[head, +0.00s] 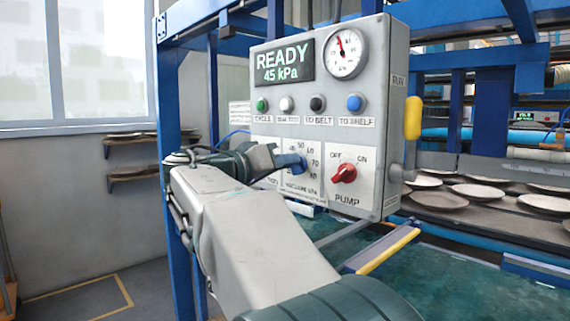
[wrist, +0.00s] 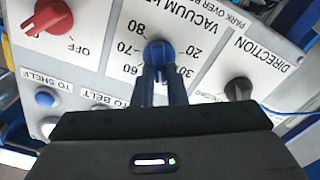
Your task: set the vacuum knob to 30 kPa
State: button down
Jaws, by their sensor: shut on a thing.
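The blue vacuum knob (wrist: 158,49) sits on a printed dial on the control panel (head: 375,110). The wrist view shows the dial upside down, with 20, 30, 60, 70 and 80 readable. My gripper (wrist: 164,72) is shut on the knob, one finger on each side. In the head view my gripper (head: 279,160) reaches the panel from the left and partly covers the dial. The knob's pointer mark is hidden, so its angle is unclear. The green display (head: 285,61) reads "READY 45 kPa".
A red pump knob (head: 344,173) is right of the dial. A dark direction knob (wrist: 238,89) is on the dial's other side. A button row (head: 317,103) and a round gauge (head: 345,54) are above. A yellow handle (head: 412,118) is on the panel's right side.

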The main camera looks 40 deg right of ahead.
jog(key=shift+w+f+n+p, duration=0.2)
jog(key=shift+n+p, duration=0.45)
jog(key=shift+n, duration=1.85)
jog(key=shift+w+f+n+p, duration=0.15)
jog(key=shift+n+p, duration=0.5)
jog(key=shift+n, duration=1.85)
jog(key=shift+s, duration=0.1)
jog(key=c, duration=1.5)
grip_release()
jog(key=shift+o, duration=0.2)
jog(key=shift+a, duration=0.1)
jog(key=s+a, duration=0.1)
jog(key=a, duration=1.2)
jog(key=shift+a+p, duration=0.35)
jog(key=shift+p, duration=0.05)
jog(key=shift+f, duration=0.1)
